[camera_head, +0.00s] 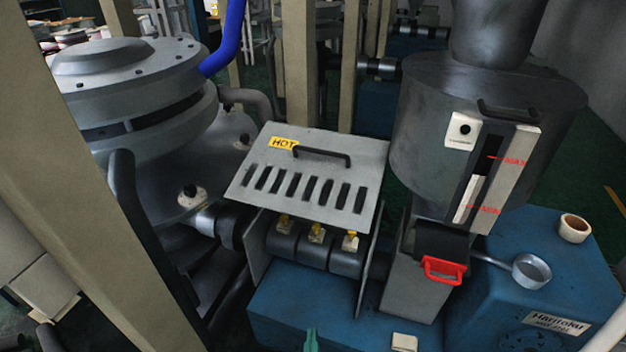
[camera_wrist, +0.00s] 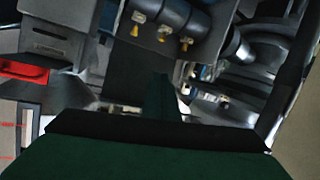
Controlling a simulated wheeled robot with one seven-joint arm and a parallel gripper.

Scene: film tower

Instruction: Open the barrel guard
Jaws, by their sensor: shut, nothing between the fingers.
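The barrel guard (camera_head: 310,172) is a grey slotted plate with a yellow HOT label and a black handle (camera_head: 322,154). In the head view it lies tilted over the barrel (camera_head: 314,246), between two grey side plates. The barrel's dark bands and yellow-tipped connectors show below the guard's near edge, and also in the wrist view (camera_wrist: 170,18). My gripper (camera_head: 311,336) shows only as a green tip at the bottom edge of the head view, nearer than the guard and apart from its handle. In the wrist view my dark green gripper (camera_wrist: 162,85) is shut and empty.
A grey hopper (camera_head: 440,125) with a level window stands right of the guard. Below it are a red handle (camera_head: 444,270) and a metal scoop (camera_head: 531,269) on the blue base (camera_head: 500,320). A beige post (camera_head: 95,200) and a large round machine (camera_head: 140,80) stand left.

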